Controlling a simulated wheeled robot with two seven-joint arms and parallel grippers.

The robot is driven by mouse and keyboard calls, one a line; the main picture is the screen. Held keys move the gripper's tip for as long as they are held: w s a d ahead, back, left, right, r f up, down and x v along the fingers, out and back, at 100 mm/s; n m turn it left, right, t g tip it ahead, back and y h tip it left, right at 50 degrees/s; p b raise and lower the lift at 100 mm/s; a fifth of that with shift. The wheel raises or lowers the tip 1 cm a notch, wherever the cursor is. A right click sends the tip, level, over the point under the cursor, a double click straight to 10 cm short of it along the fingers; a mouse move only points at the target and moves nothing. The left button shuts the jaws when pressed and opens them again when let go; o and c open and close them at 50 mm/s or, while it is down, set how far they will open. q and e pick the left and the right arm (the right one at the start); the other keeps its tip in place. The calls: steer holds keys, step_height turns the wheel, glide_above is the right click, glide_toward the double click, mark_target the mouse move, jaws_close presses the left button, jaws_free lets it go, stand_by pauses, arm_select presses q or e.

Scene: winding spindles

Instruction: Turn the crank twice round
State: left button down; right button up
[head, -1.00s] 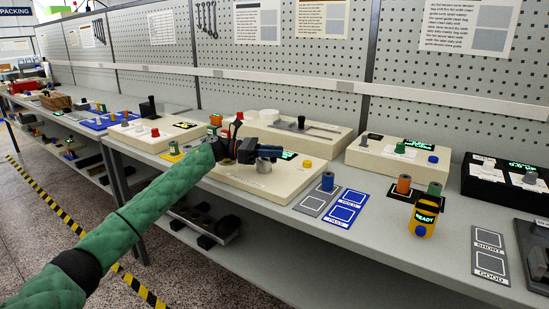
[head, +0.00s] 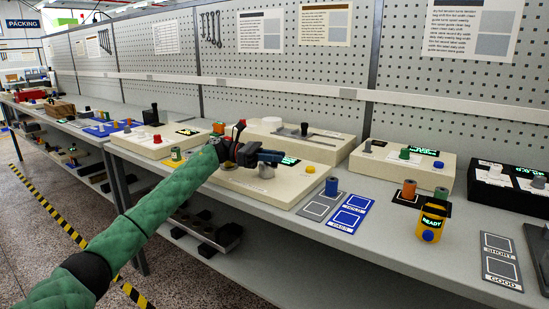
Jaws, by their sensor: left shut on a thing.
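The winding unit is a low cream box (head: 290,193) on the bench, with a grey metal cylinder (head: 266,171), a yellow button (head: 310,169) and a lit green display (head: 290,160) on top. My left gripper (head: 272,157) is above this box, just behind the grey cylinder in the picture. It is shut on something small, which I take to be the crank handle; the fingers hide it. The crank arm cannot be made out clearly. A small red piece (head: 241,123) shows above my wrist. My right gripper is out of view.
Right of the box stand a blue spool (head: 332,186) on a grey card, a blue marked card (head: 352,212), an orange spool (head: 408,189) and a yellow READY device (head: 431,222). Another cream box (head: 312,144) with a lever sits behind.

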arm_select(q)
steer(key=c, duration=1.3)
jaws_free()
steer(key=shift+c, duration=0.2)
steer(key=shift+a, duration=0.1)
steer(key=shift+b+v, duration=0.3)
steer(key=shift+v, duration=3.55)
steer(key=shift+r, duration=0.1)
